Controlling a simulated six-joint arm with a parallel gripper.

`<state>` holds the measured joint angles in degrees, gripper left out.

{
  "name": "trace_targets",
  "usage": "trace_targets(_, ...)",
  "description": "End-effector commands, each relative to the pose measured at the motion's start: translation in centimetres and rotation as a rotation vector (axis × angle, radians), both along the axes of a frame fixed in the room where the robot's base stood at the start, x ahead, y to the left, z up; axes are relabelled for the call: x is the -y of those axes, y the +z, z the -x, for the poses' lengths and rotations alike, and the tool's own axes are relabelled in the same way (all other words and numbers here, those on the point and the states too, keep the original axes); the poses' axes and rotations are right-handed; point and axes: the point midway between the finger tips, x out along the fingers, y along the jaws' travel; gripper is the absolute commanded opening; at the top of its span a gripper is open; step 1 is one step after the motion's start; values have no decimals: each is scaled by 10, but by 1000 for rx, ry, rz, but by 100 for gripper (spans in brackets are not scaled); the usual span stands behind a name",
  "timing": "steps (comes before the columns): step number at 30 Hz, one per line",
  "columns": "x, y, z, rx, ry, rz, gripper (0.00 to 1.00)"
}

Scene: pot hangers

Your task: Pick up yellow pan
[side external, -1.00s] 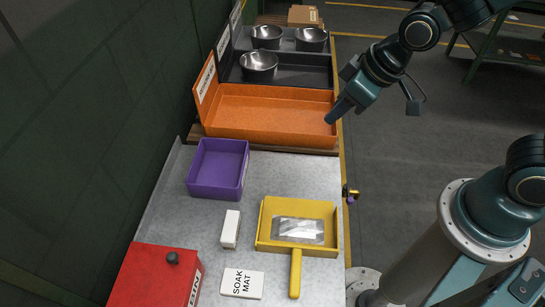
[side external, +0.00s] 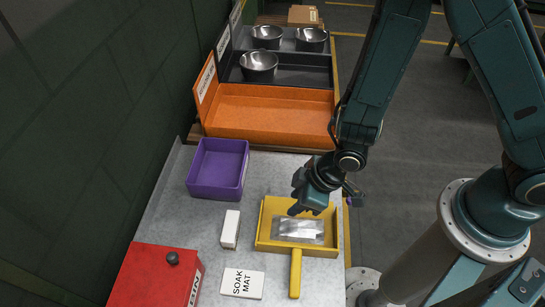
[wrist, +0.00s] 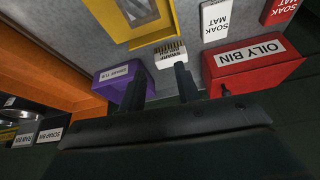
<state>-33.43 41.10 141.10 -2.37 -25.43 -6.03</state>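The yellow pan (side external: 264,237) is a square shallow tray with a handle (side external: 296,275) pointing to the near edge of the table. A shiny silver sheet (side external: 300,229) lies in it. My gripper (side external: 298,209) is above the pan's far side in the side view, apparently not touching it, and hides part of the far rim. In the wrist view, my gripper (wrist: 158,76) has its two fingers apart with nothing between them. The pan (wrist: 150,38) shows there at the top, partly cut off; its handle is not clearly visible.
A purple bin (side external: 218,189), a white block (side external: 230,229), a white soak mat (side external: 242,284) and a red bin (side external: 157,275) stand left of the pan. An orange tray (side external: 270,119) lies behind, with metal bowls (side external: 259,66) in the dark tray beyond.

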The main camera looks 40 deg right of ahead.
Motion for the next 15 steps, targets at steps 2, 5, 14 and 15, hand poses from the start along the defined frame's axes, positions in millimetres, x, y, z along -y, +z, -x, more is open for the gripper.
trace_targets(2,-5,-19,10,-9,28,6,33)
trace_targets(5,-9,-38,21,-11,56,8,33)
trace_targets(14,-14,-69,40,-11,104,10,33)
trace_targets(15,-14,-70,41,-11,105,10,33)
